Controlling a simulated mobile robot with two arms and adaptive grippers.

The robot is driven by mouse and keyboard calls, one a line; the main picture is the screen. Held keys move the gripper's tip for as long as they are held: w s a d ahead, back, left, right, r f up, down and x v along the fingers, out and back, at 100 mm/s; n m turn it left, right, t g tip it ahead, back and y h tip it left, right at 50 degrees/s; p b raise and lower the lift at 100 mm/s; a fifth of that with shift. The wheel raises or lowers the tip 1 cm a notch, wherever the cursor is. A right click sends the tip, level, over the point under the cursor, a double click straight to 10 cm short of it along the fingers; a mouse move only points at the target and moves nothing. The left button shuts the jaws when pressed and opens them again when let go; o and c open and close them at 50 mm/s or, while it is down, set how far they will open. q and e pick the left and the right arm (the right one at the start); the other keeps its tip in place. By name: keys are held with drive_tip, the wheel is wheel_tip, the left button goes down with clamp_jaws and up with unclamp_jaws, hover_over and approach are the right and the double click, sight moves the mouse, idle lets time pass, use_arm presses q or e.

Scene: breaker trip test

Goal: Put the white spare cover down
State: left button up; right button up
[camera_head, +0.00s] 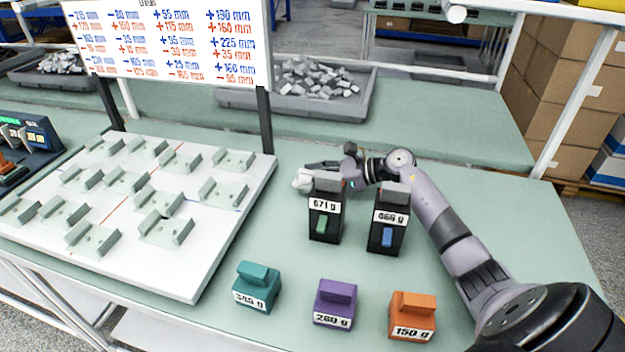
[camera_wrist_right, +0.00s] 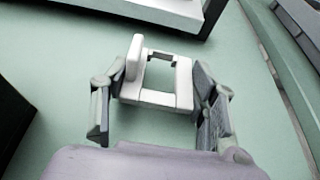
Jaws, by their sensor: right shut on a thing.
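The white spare cover (camera_wrist_right: 155,97) is a small open rectangular frame with a raised tab at one side. My right gripper (camera_wrist_right: 155,105) is shut on it, with one finger at each side. In the head view the cover (camera_head: 301,180) shows as a pale piece at the end of my right gripper (camera_head: 312,174), behind the black block marked 671 g (camera_head: 325,215), which hides part of it. The cover is at or just above the green table top (camera_head: 480,215); I cannot tell whether it touches. My left gripper is not in view.
A second black block (camera_head: 388,225) stands close to my right arm. Teal (camera_head: 257,285), purple (camera_head: 334,303) and orange (camera_head: 412,315) blocks stand in front. A white board with several grey-green holders (camera_head: 215,265) lies left. A grey tray of scraps (camera_head: 235,98) is behind.

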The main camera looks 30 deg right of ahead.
drive_tip(key=o, duration=1.1)
drive_tip(key=shift+f, duration=0.3)
drive_tip(key=shift+o, duration=0.2)
drive_tip(key=shift+s, duration=0.1)
drive_tip(key=shift+r+p, duration=0.3)
drive_tip(key=shift+p, duration=0.05)
drive_tip(key=shift+r+p, duration=0.45)
drive_tip(key=shift+p, duration=0.1)
drive_tip(key=b+v, duration=0.2)
drive_tip(key=v, duration=0.9)
drive_tip(key=shift+s+d+r, duration=0.25)
drive_tip(key=shift+d, duration=0.05)
